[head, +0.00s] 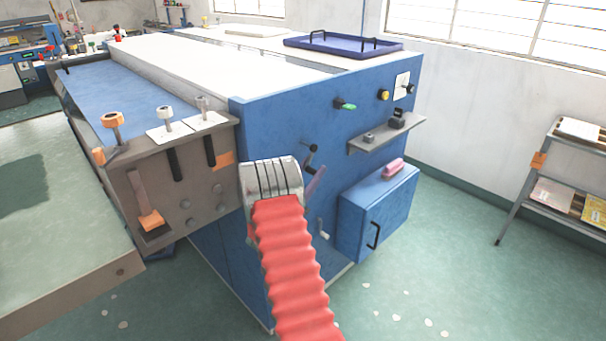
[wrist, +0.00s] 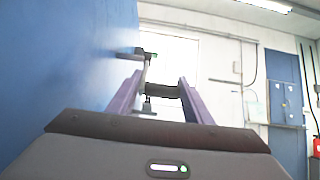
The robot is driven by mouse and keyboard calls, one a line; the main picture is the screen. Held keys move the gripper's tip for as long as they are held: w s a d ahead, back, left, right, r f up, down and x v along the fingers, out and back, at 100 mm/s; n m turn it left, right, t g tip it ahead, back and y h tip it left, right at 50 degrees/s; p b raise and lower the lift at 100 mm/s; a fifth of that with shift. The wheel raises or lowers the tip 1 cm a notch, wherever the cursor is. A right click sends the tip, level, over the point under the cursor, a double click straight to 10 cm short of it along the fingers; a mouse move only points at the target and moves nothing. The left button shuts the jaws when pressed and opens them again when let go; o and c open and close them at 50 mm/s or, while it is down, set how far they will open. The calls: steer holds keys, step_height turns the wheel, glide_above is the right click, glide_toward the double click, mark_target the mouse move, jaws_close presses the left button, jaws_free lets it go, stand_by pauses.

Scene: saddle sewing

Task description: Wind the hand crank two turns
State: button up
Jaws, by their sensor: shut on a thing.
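The hand crank (head: 312,157) is a dark crank on the blue machine's end panel, just right of the silver collar in the head view. In the wrist view the crank arm (wrist: 149,71) hangs down from its shaft at the blue wall. Its dark grip lies between the purple fingers of my gripper (wrist: 160,88), which is shut on it. In the head view a purple finger of my gripper (head: 317,181) shows just below the crank; the rest is hidden behind my arm.
The blue machine (head: 330,80) fills the middle. A small lever (head: 322,231) sits below the crank. A grey shelf (head: 386,134) and a blue box (head: 377,212) with a pink item (head: 393,168) on top project to the right. Green floor is open at lower right.

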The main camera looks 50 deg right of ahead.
steer(key=shift+s+r, duration=0.2)
steer(key=shift+s, duration=0.2)
steer(key=o, duration=1.2)
steer(key=shift+r+m+g, duration=0.1)
steer(key=shift+m+g, duration=0.2)
steer(key=shift+g, duration=0.2)
steer(key=shift+c, duration=0.2)
steer(key=shift+o, duration=1)
steer(key=shift+w+t, duration=0.15)
steer(key=shift+t, duration=0.15)
step_height(320, 180, up, 10)
steer(key=shift+f, duration=0.1)
